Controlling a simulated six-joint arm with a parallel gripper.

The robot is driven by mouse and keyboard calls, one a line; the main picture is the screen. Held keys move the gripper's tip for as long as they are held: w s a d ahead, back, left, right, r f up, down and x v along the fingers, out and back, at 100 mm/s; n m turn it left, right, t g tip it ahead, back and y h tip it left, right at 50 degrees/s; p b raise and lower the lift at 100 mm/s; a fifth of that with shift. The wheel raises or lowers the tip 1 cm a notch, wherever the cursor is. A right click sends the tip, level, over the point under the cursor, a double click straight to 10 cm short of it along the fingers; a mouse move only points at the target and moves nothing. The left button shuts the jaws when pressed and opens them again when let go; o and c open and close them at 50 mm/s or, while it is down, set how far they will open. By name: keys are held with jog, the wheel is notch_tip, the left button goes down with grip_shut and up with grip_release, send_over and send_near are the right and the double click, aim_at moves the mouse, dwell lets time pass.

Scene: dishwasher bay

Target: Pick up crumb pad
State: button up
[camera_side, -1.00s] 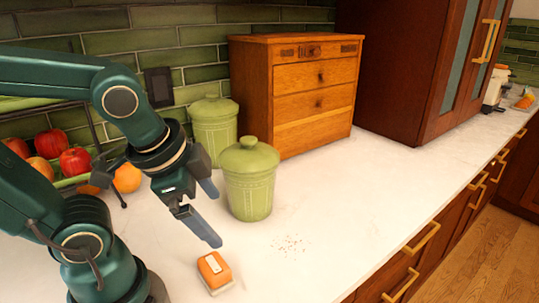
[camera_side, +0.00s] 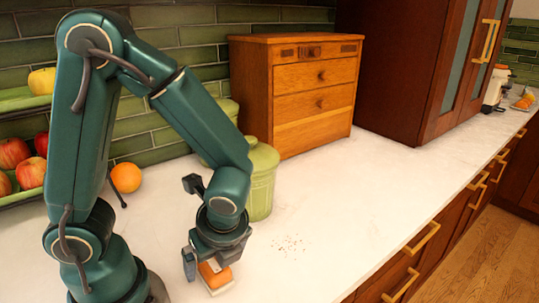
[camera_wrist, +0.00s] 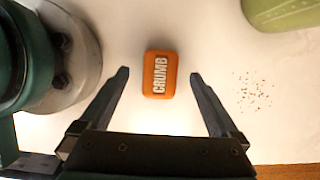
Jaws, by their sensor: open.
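The crumb pad (camera_wrist: 159,74) is an orange block with "CRUMB" in white letters, lying on the white counter. In the wrist view it sits centred between and slightly beyond the fingertips. In the side view the pad (camera_side: 214,276) shows below my gripper, partly hidden by it. My gripper (camera_wrist: 160,75) points down, open, with one finger on each side of the pad and a gap on both sides. The side view also shows my gripper (camera_side: 208,265) low over the pad; I cannot tell the exact height.
A patch of crumbs (camera_side: 290,246) lies right of the pad. A green lidded canister (camera_side: 263,180) stands behind, with a wooden drawer chest (camera_side: 300,95) farther back. An orange (camera_side: 126,177) and a fruit stand (camera_side: 25,197) are at left. The counter right of the crumbs is clear.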

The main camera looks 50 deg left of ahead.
jog(key=shift+x, duration=1.25)
jog(key=c, duration=1.4)
jog(key=shift+c, duration=0.2)
jog(key=shift+r, duration=0.1)
jog(key=shift+r, duration=0.55)
jog(key=r, duration=0.1)
jog(key=a+r, duration=0.1)
jog(key=r, duration=0.1)
jog(key=shift+s+r, duration=0.2)
jog(key=shift+r, duration=0.1)
jog(key=s+a+r, duration=0.5)
jog(key=a+r, duration=0.1)
jog(key=a, duration=0.3)
jog(key=shift+a, duration=0.15)
